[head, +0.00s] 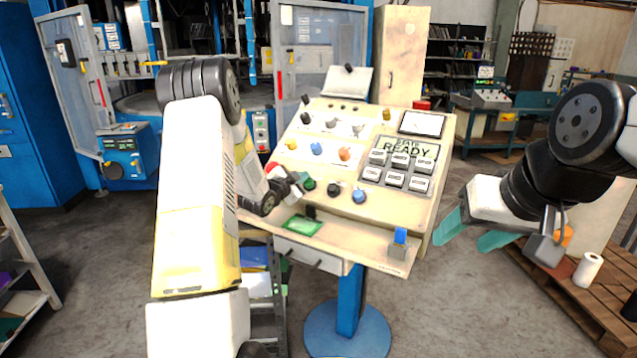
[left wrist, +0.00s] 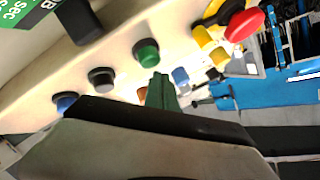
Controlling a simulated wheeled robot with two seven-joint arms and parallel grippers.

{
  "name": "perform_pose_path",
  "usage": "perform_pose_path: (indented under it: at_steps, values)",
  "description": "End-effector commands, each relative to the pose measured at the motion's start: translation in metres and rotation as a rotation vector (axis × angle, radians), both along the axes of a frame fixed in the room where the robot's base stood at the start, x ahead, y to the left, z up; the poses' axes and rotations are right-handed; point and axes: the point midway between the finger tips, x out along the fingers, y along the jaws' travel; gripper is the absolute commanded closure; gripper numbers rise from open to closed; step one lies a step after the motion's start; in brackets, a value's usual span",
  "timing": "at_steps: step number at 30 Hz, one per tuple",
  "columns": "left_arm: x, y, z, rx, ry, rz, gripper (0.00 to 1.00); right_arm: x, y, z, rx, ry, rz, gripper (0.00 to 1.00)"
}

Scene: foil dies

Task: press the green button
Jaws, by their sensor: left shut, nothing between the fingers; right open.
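The green button (head: 309,184) is a round cap on the sloped front of a cream control console (head: 420,225). In the left wrist view the green button (left wrist: 146,52) shows clearly, just above my fingertips. My left gripper (head: 300,180) is shut and empty, beside the green button on its left. The shut green fingers (left wrist: 162,90) point toward it; I cannot tell whether they touch it. My right gripper (head: 460,242) is open and empty, in the air to the right of the console.
A black button (head: 333,189) and a blue button (head: 359,195) sit right of the green one. A red mushroom button (left wrist: 245,25) on a yellow base is close by. Grey keys (head: 397,170) and a "READY" display lie further right. A blue-topped block (head: 400,236) stands on the ledge.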

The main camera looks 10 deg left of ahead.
Motion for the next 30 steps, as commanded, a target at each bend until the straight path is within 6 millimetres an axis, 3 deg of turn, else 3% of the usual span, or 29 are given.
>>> perform_pose_path:
  at_steps: [30]
  values:
    - [0.0040,-0.0015,-0.0062,0.000,0.000,0.000,1.00,0.0000,0.0000,0.0000,0.000,0.000,0.000,0.43]
